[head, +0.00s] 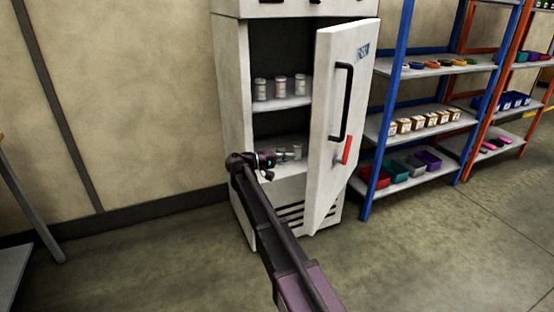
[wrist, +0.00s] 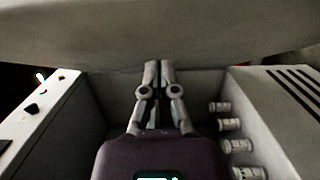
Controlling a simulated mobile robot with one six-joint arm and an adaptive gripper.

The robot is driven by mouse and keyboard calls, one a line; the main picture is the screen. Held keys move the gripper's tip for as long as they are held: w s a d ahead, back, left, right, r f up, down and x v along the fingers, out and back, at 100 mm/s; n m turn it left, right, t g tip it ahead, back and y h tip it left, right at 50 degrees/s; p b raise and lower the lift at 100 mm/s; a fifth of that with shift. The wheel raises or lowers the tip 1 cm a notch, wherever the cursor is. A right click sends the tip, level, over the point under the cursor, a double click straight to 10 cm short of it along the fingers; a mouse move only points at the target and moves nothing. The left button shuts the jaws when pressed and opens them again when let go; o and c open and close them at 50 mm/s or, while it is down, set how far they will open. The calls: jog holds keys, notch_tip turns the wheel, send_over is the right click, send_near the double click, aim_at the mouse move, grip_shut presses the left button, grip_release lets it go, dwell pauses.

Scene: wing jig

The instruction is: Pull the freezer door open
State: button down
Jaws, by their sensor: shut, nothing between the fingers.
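The white freezer (head: 232,120) stands against the wall with its door (head: 330,120) partly open, swung out to the right. The door has a long black handle (head: 342,102) and a red lever (head: 347,149) on its outer face. My gripper (head: 270,160) is in front of the opening, on the inner side of the door, low down. In the wrist view my gripper (wrist: 158,66) is shut and empty. Its fingertips point at a broad pale surface, seemingly the door's inner face (wrist: 160,35); I cannot tell if they touch it.
White jars (head: 280,88) stand on the freezer's shelf, with more lower down (wrist: 230,125). A blue-framed shelf rack (head: 385,110) with boxes and bins stands close right of the door. The floor (head: 400,260) in front is clear.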

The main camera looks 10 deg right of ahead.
jog(key=shift+s+d, duration=0.35)
jog(key=shift+d, duration=0.35)
jog(key=shift+s+d, duration=0.4)
jog(key=shift+d, duration=0.3)
jog(key=shift+s+d, duration=0.35)
jog(key=shift+d, duration=0.35)
jog(key=shift+d, duration=0.1)
